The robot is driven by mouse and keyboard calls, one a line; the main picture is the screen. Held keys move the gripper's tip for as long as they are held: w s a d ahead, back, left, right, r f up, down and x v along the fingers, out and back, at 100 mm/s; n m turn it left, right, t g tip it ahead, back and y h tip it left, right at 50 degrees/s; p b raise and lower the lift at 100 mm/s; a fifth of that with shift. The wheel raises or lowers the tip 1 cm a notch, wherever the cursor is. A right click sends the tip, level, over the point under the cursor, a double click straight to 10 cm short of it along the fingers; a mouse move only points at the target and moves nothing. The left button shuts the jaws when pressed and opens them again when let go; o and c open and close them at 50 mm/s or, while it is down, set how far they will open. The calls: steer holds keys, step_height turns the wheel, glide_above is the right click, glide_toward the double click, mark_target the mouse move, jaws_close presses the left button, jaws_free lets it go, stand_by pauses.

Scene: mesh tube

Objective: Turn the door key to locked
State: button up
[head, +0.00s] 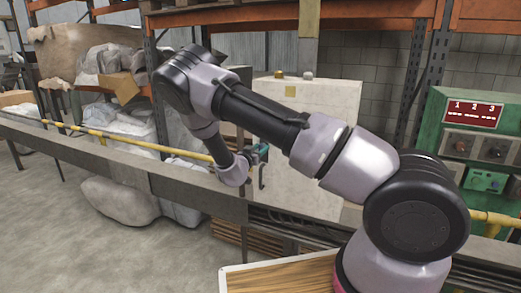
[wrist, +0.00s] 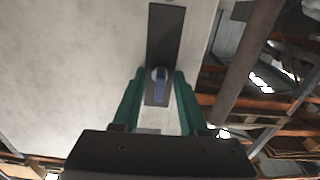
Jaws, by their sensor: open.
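The door key (wrist: 160,76) shows in the wrist view as a rounded silvery piece with a bluish bar pointing down the picture. It sits low on a dark upright plate (wrist: 165,35) on a pale door (wrist: 75,60). My gripper (wrist: 157,80) is open, with one teal finger on each side of the key. I cannot tell whether either finger touches it. In the head view, my gripper (head: 259,155) is at the front of the pale cabinet (head: 300,190); the key cannot be made out there.
A green control box (head: 470,150) stands at the right. Shelving with wrapped bundles (head: 115,110) is at the left. The floor at front left is clear.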

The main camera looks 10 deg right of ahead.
steer(key=v, duration=1)
steer(key=shift+s+a, duration=0.15)
steer(key=shift+s, duration=0.1)
